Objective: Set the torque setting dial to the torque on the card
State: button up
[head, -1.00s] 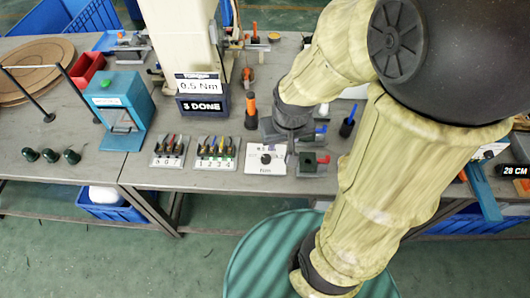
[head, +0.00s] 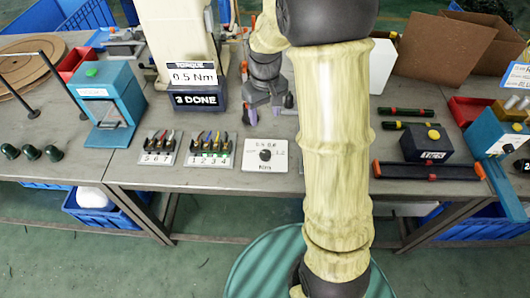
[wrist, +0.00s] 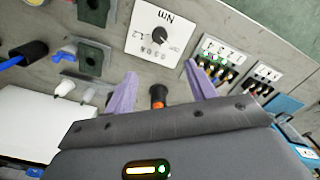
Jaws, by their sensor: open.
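The torque dial is a black knob (head: 265,155) on a white plate (head: 252,166) at the table's front; the knob also shows in the wrist view (wrist: 160,40). Its plate carries small numbers and "Nm"; I cannot tell where its pointer stands. The card (head: 193,76) reads "0.5 Nm" and stands above a "3 DONE" sign (head: 195,99). My gripper (head: 269,104) is open, behind the dial plate and apart from it. In the wrist view, an orange-and-black handle (wrist: 158,97) shows between its purple fingers; I cannot tell whether it is inside the jaws.
Two racks of coloured parts, marked 5 6 7 (head: 159,147) and 1 2 3 4 (head: 210,149), stand left of the dial. Grey blocks with dark green recesses (wrist: 93,57) stand beside it. My arm hides the table to its right. Bare table lies in front of the dial.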

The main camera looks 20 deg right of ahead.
aim_at(265, 153)
notch_tip(265, 153, down, 17)
jog(key=shift+f, duration=0.2)
dwell(0.6)
jog(key=shift+c, duration=0.3)
jog(key=c, duration=0.9)
